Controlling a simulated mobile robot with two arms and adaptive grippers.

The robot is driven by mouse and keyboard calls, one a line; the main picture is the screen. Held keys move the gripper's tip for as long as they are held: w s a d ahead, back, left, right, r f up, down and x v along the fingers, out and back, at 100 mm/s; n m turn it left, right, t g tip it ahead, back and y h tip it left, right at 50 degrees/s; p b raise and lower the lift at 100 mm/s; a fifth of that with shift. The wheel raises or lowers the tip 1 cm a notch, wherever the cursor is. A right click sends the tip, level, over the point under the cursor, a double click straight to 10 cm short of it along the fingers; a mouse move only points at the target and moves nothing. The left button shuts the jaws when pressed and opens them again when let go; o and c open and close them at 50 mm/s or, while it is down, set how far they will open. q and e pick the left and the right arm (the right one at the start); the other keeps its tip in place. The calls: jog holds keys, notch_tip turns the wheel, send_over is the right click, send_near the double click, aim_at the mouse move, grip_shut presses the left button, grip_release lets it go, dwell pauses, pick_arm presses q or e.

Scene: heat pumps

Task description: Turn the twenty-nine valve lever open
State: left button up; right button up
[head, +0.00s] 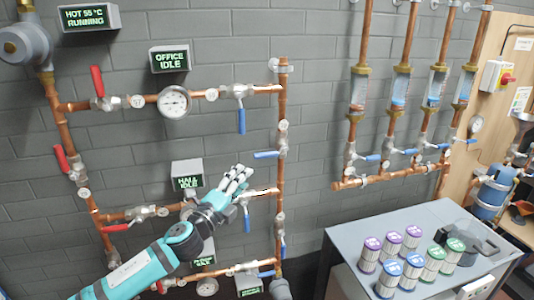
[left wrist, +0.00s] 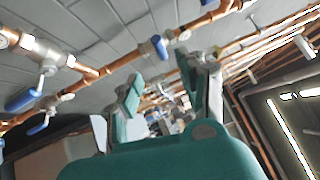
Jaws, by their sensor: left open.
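Several valve levers sit on copper pipes on the grey wall; the round number tags are too small to read, so I cannot tell which valve is twenty-nine. Near my left gripper (head: 240,173) are a level blue lever (head: 266,155) to its upper right and a hanging blue lever (head: 247,219) below. Another blue lever (head: 241,121) hangs above. Red levers are at left: upper (head: 97,80), middle (head: 62,158) and lower (head: 115,228). My left gripper is open and empty; in the left wrist view its fingers (left wrist: 165,85) are apart, with a blue lever (left wrist: 159,47) beyond. My right gripper is out of view.
A HALL IDLE display (head: 187,176) is just left of the gripper, and an OFFICE IDLE display (head: 169,60) is above. A vertical copper pipe (head: 282,100) runs close right of the gripper. A grey cabinet (head: 345,238) with several filter cartridges stands at right.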

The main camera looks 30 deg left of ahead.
aim_at(265, 156)
pick_arm(q)
jog(key=w+p, duration=0.1)
jog(key=w, duration=0.3)
jog(key=w+r+p, duration=0.1)
jog(key=w, duration=0.2)
jog(key=w+a+p, duration=0.1)
jog(key=w, duration=0.3)
jog(key=shift+w+r, duration=0.3)
jog(key=shift+r, duration=0.1)
jog(key=shift+w, duration=0.55)
grip_shut()
jog(key=shift+f, duration=0.1)
